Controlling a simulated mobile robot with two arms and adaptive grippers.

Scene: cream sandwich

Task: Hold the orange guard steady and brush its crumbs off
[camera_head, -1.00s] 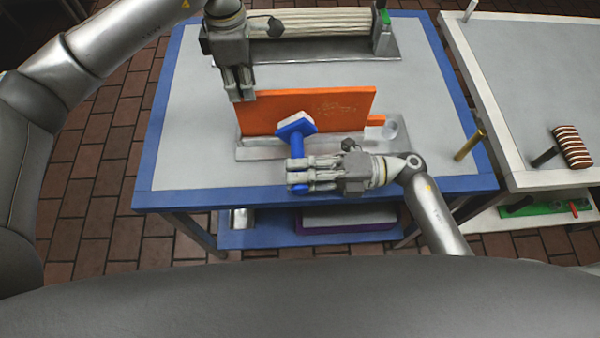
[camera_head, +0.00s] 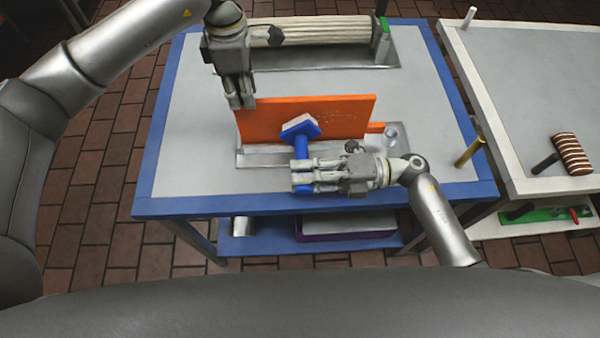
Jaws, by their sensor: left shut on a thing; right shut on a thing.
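The orange guard (camera_head: 262,122) stands upright on the blue-edged table, above a grey metal base (camera_head: 262,157). Small pale crumbs (camera_head: 338,114) show on the upper right part of its face. My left gripper (camera_head: 242,101) is shut on the guard's upper left corner. My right gripper (camera_head: 300,177) is shut on the blue handle of the brush (camera_head: 301,147). The brush head, blue with a pale side, is at the middle of the guard's front, left of the crumbs. I cannot tell whether it touches the guard.
Behind the guard lies a ribbed roller (camera_head: 325,31) on a metal plate. A small clear cup (camera_head: 390,136) stands right of the guard. A white-edged table (camera_head: 520,80) at the right holds a striped brush (camera_head: 572,154). The blue-edged table (camera_head: 190,150) is bare at left.

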